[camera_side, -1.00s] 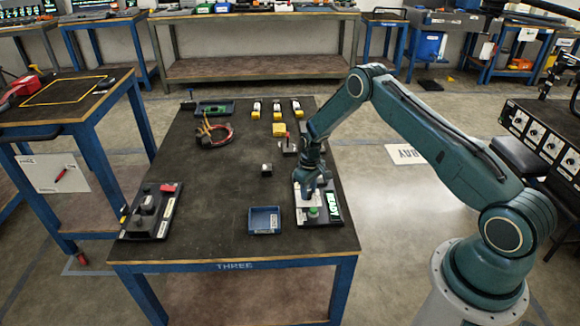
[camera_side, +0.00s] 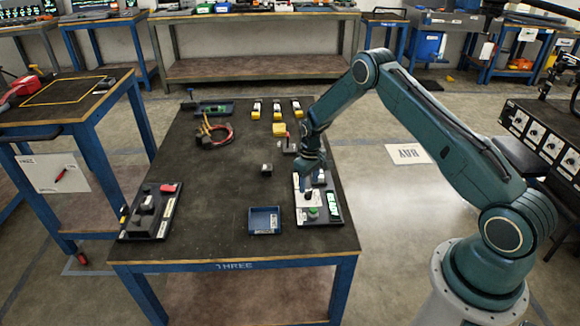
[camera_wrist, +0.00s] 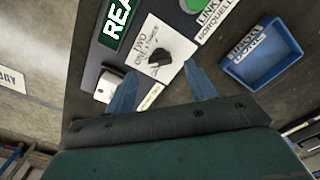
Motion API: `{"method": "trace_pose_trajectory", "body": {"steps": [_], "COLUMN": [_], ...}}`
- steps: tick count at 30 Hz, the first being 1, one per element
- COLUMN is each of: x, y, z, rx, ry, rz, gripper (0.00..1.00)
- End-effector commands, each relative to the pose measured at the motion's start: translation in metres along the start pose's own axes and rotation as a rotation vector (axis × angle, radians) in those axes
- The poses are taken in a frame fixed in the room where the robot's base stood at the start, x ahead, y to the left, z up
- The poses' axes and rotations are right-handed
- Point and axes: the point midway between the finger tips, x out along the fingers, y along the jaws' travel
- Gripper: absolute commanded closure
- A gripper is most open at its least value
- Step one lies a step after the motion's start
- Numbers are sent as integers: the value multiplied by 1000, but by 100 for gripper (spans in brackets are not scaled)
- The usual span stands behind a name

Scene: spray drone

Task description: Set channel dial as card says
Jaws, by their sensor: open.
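The channel dial (camera_wrist: 159,57) is a black knob on a white plate (camera_wrist: 148,35) marked ONE, TWO and further small print. The dial's exact setting is hard to read. The plate sits on a dark panel (camera_side: 326,221) at the bench's right front. My gripper (camera_wrist: 161,87) is open and empty in the wrist view, its blue fingers either side of the dial in the picture and apart from it. In the side view my gripper (camera_side: 308,184) hovers over the panel and partly hides it. I cannot make out a readable card.
A green button (camera_wrist: 193,4) and a green READY display (camera_side: 334,205) share the panel. A blue tray (camera_side: 264,220) stands left of it. A black switch box (camera_side: 150,211) is at the bench's left. Cables (camera_side: 214,134) and yellow-white blocks (camera_side: 278,111) lie farther back.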

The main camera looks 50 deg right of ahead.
Motion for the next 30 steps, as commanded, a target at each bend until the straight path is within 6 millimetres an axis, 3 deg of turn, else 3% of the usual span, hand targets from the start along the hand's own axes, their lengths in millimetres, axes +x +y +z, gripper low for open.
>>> {"method": "trace_pose_trajectory", "body": {"steps": [15,21,30], "x": [-82,-96,-98], "y": [0,0,0], "z": [0,0,0], "rx": [0,0,0], "ry": [2,0,-1], "rz": [1,0,0], "gripper": [45,45,45]}}
